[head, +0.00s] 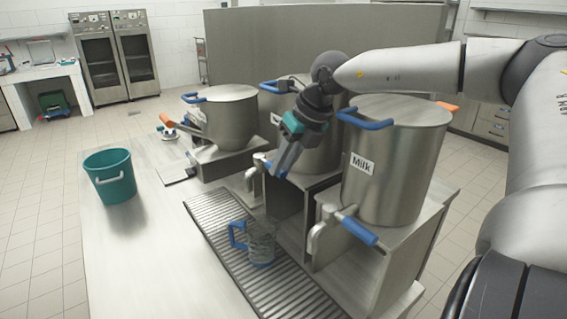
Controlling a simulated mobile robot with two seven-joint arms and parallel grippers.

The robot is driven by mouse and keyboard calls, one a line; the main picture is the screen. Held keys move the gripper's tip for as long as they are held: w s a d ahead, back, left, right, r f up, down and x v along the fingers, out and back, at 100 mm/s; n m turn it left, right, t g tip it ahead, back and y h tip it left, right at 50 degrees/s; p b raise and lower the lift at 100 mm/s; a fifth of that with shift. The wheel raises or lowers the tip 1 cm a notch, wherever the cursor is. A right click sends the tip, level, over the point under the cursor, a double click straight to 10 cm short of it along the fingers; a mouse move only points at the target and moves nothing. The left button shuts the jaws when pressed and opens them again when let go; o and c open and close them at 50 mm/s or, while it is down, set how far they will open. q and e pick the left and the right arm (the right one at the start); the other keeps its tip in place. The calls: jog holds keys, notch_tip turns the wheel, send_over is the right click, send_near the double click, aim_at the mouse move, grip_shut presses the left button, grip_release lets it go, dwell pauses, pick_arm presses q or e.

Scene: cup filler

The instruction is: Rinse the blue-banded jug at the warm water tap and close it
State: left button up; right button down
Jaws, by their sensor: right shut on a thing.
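The blue-banded jug (262,243) stands upright on the ribbed drip tray (205,207). It looks see-through, with a blue handle on its left and a blue band near its base. Its contents cannot be made out. My right gripper (279,170) reaches down in front of the middle urn (325,150), above and apart from the jug. It is shut at the blue lever of the middle urn's tap (251,181), mostly hidden by the fingers. That urn's label (275,119) is partly covered and unreadable. My left gripper is out of view.
The urn labelled Milk (395,165) stands at right, its tap lever (359,231) sticking out near the jug. A teal bucket (112,180) stands on the counter (150,250), with bare counter in front.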

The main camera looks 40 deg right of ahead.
jog(key=shift+a+f+b, duration=0.1)
jog(key=shift+a+b, duration=0.1)
jog(key=shift+b, duration=0.4)
jog(key=shift+w+a+m+h+b, duration=0.1)
jog(key=shift+a+m+h+b, duration=0.2)
jog(key=shift+m+b, duration=0.45)
jog(key=shift+w+a+m+h+b, duration=0.15)
jog(key=shift+a+m+b, duration=0.3)
jog(key=shift+b, duration=0.55)
jog(key=shift+w+a+m+h+b, duration=0.1)
jog(key=shift+a+m+h+b, duration=0.3)
jog(key=shift+b, duration=0.5)
jog(key=shift+w+a+m+b, duration=0.1)
jog(key=shift+a+m+b, duration=0.2)
jog(key=shift+m+b, duration=0.5)
dwell(3.9)
